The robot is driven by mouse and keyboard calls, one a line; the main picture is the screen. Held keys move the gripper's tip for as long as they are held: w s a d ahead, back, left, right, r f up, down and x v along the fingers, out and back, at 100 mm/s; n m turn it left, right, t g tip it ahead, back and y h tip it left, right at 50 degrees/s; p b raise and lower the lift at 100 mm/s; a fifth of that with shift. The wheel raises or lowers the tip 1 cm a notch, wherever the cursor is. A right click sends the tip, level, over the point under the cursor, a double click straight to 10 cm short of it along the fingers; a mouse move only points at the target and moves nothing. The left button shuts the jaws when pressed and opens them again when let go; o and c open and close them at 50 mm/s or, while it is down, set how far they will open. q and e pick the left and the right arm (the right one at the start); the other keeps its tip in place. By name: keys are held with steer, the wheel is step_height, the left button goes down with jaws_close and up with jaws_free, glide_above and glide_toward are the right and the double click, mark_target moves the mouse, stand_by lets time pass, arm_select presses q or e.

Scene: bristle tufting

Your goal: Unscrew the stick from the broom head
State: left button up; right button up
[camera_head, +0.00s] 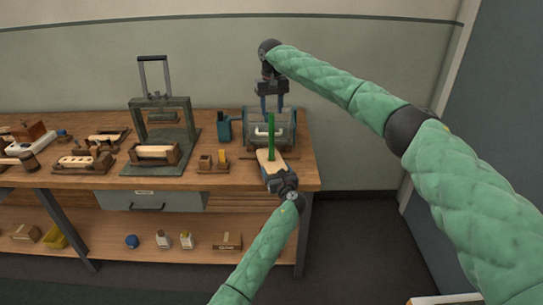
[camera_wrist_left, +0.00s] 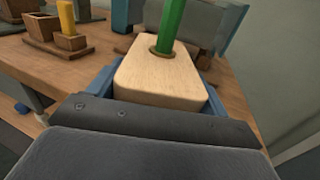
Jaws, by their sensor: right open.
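The broom head (camera_head: 265,158) is a pale wooden block at the front right of the bench. The green stick (camera_head: 271,132) stands upright in it. In the left wrist view the stick (camera_wrist_left: 171,25) enters a brown ringed hole in the broom head (camera_wrist_left: 160,82). My left gripper (camera_head: 274,171) is shut on the broom head, with a blue finger along each side. My right gripper (camera_head: 271,103) is open, pointing down, with its blue fingers around or just above the stick's top; I cannot tell which.
A grey drum-like machine (camera_head: 256,130) stands close behind the stick. A green press frame (camera_head: 160,120) and a small wooden holder with a yellow peg (camera_head: 221,160) are to the left. The wooden bench (camera_head: 305,172) ends just right of the broom head.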

mark_target(271, 124)
arm_select(q)
steer(key=c, duration=1.1)
arm_select(e)
steer(key=m, duration=0.2)
steer(key=r+m, duration=0.1)
steer(key=m, duration=0.3)
steer(key=shift+a+r, duration=0.25)
steer(key=shift+a, duration=0.1)
steer(key=m, duration=0.3)
steer(key=r+m, duration=0.1)
steer(key=m, duration=0.2)
steer(key=shift+w+a+r, duration=0.1)
steer(key=m, duration=0.2)
steer(key=shift+r+m, duration=0.25)
steer(key=shift+m, duration=0.15)
steer(key=m, duration=0.4)
steer(key=shift+r, duration=0.4)
steer(key=m, duration=0.4)
steer(key=shift+r, duration=0.25)
steer(key=m, duration=0.3)
steer(key=shift+d+r+m, duration=0.25)
steer(key=shift+d+m, duration=0.05)
steer(key=shift+m, duration=0.1)
steer(key=shift+f, duration=0.2)
step_height(271, 124, down, 12)
steer(key=shift+r, duration=0.2)
